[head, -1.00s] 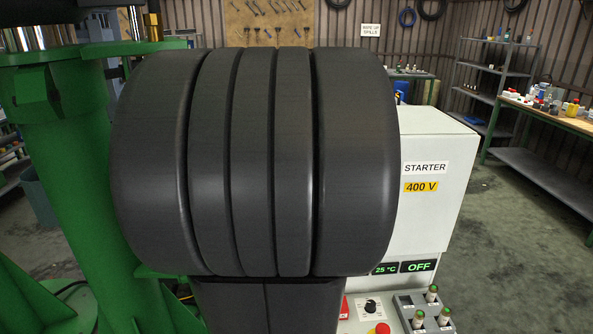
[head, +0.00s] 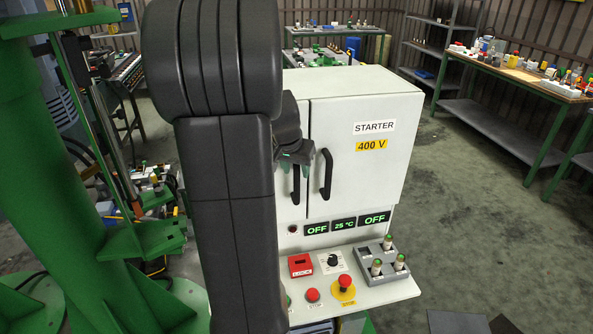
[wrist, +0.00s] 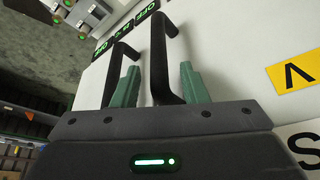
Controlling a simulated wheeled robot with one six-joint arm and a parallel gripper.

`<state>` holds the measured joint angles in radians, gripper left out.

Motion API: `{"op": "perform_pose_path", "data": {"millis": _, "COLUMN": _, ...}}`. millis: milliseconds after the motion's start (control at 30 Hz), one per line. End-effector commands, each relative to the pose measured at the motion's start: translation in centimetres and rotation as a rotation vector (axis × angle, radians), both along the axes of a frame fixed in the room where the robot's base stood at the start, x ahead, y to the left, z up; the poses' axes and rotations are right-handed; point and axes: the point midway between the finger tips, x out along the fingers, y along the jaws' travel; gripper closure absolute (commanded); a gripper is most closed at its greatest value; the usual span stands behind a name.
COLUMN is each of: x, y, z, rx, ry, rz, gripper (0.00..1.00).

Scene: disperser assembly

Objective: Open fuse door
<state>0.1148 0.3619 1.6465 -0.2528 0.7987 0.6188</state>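A white cabinet (head: 365,105) labelled STARTER and 400 V has two doors, both shut. The right door has a black upright handle (head: 326,174), and a second black handle (head: 296,186) is on the left door, partly hidden by my arm. I see no fuse label. My gripper (head: 297,158) is in front of the upper handles. In the wrist view its two green fingers (wrist: 158,88) are apart. The right door's handle (wrist: 160,60) shows between them, and the left door's handle (wrist: 113,68) shows beside the left finger. I cannot tell whether a finger touches a handle.
Below the doors is a control panel (head: 368,293) with a red stop button (head: 312,295), a knob and a grey fuse holder (head: 381,262). A green machine column (head: 42,160) stands at left. Workbench (head: 510,72) is at right; the floor before it is clear.

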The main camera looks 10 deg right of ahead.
Motion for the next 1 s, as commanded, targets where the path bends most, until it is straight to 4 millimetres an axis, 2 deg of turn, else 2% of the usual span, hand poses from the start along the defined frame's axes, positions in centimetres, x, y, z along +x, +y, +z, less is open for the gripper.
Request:
{"op": "perform_pose_path", "data": {"millis": 200, "x": 0.6, "y": -0.4, "z": -1.8, "rx": 0.001, "ry": 0.0, "rz": -0.002, "gripper": 0.6}}
{"op": "perform_pose_path", "data": {"millis": 533, "x": 0.7, "y": -0.5, "z": -2.1, "rx": 0.0, "ry": 0.0, "rz": -0.001, "gripper": 0.6}}
{"op": "perform_pose_path", "data": {"millis": 567, "x": 0.7, "y": -0.5, "z": -2.1, "rx": 0.0, "ry": 0.0, "rz": -0.001, "gripper": 0.62}}
{"op": "perform_pose_path", "data": {"millis": 700, "x": 0.7, "y": -0.5, "z": -2.1, "rx": 0.0, "ry": 0.0, "rz": -0.001, "gripper": 0.9}}
{"op": "perform_pose_path", "data": {"millis": 767, "x": 0.7, "y": -0.5, "z": -2.1, "rx": 0.0, "ry": 0.0, "rz": -0.001, "gripper": 1.0}}
{"op": "perform_pose_path", "data": {"millis": 1000, "x": 0.6, "y": -0.5, "z": -2.1, "rx": 0.0, "ry": -0.001, "rz": -0.005, "gripper": 1.0}}
